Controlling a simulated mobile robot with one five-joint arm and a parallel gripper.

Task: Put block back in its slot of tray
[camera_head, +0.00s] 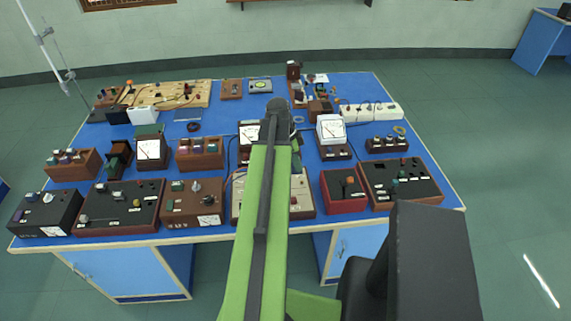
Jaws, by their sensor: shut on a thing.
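My green arm reaches away from me over the blue bench, and my gripper (279,108) is at its far end, dark and seen from behind. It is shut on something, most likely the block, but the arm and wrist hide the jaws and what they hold. I cannot make out the block's shape or whether it touches anything. I cannot tell for sure which thing is the tray. A small brown upright piece (293,70) stands just beyond my gripper, near the back edge.
The blue bench (350,225) is crowded. White-faced meters (152,150) and (331,131), a red box (343,190), dark control boxes (402,181) and a wooden board (165,94) stand around my arm. A white power strip (371,112) lies at right. Thin stands rise at the back left.

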